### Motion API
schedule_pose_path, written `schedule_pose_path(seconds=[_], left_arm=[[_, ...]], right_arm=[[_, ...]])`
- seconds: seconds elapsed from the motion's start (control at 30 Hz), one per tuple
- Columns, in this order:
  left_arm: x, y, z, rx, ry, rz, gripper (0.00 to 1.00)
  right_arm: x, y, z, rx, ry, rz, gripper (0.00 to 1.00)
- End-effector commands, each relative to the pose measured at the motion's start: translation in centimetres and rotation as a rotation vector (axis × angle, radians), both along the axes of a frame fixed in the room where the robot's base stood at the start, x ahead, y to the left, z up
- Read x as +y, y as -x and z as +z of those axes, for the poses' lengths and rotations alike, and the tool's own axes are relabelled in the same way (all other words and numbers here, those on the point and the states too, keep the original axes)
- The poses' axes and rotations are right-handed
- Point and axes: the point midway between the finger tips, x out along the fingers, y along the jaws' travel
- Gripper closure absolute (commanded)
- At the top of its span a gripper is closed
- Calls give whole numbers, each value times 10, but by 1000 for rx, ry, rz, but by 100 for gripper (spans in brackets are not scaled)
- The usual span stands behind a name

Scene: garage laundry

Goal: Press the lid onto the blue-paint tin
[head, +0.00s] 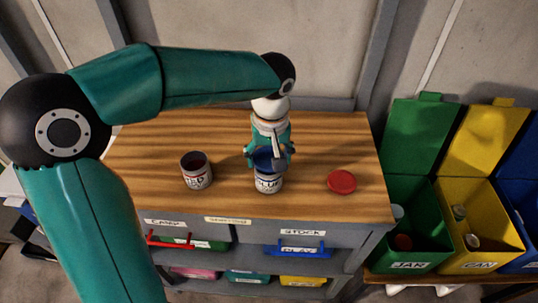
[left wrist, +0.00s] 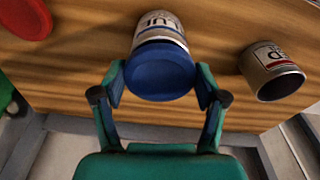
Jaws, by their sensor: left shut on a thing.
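The blue-paint tin (head: 268,184) stands upright on the wooden bench, a white-labelled tin with part of its lettering showing; it also shows in the left wrist view (left wrist: 160,30). The blue lid (head: 264,160) is over the tin's mouth and hides it; in the left wrist view the lid (left wrist: 160,74) covers the tin's near end. My left gripper (head: 270,152) points down above the tin, shut on the blue lid, with a finger on each side (left wrist: 160,88). I cannot tell whether the lid is seated on the rim. My right gripper is not in view.
An open red-paint tin (head: 197,173) stands left of the blue tin. A red lid (head: 341,181) lies flat to the right. The bench top (head: 335,140) is otherwise clear. Green (head: 408,243) and yellow (head: 488,238) bins stand right of the bench.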

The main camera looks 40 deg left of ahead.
Motion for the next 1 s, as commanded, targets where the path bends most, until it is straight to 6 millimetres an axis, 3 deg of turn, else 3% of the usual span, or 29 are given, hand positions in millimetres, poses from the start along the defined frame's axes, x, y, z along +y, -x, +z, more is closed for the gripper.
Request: schedule_pose_path(seconds=[1.0], left_arm=[[-1, -1, -6, -1, 1, -1, 44]], right_arm=[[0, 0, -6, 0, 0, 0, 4]])
